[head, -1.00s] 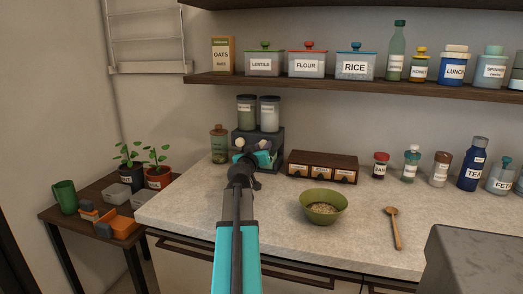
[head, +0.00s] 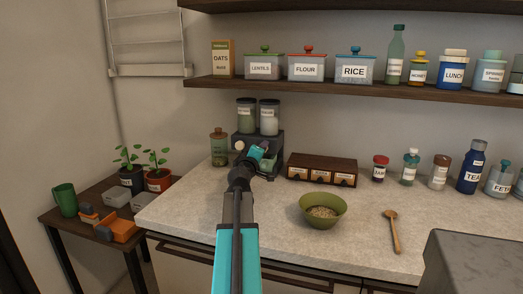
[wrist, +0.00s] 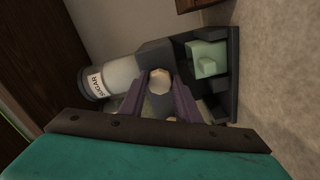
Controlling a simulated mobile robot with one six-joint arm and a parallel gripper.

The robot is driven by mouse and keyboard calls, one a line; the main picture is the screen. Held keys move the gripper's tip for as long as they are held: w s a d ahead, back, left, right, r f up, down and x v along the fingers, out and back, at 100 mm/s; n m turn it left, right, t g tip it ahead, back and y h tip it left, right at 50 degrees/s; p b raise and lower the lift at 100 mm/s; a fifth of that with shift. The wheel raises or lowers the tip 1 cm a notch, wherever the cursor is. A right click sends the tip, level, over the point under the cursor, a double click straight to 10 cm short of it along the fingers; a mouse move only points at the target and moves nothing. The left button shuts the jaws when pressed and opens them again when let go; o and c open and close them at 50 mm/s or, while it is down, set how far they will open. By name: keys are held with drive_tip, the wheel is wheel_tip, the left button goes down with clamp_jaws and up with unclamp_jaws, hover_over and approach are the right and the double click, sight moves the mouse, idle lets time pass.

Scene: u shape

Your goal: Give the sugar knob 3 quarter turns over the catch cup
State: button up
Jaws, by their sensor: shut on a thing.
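The dispenser (head: 272,142) stands on the counter against the wall with two canisters on top. The sugar canister (wrist: 119,73) shows its label in the wrist view, lying sideways in that picture. The pale sugar knob (wrist: 159,81) sits between the purple fingers of my gripper (wrist: 161,88), which is shut on it. In the head view my gripper (head: 259,152) is in front of the dispenser and hides this knob; the other knob (head: 239,146) shows to its left. A pale green catch cup (wrist: 207,56) sits in the dispenser's base, and its inside cannot be made out.
A green bowl (head: 323,209) and wooden spoon (head: 392,231) lie nearer the front. Bare counter lies between the bowl and spoon.

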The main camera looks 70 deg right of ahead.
drive_tip(key=n+p, duration=0.1)
drive_tip(key=n, duration=0.4)
drive_tip(key=shift+s+d+r+p, duration=0.1)
drive_tip(key=shift+r+p, duration=0.1)
drive_tip(key=shift+p, duration=0.2)
drive_tip(key=o, duration=1)
drive_tip(key=shift+f, duration=0.1)
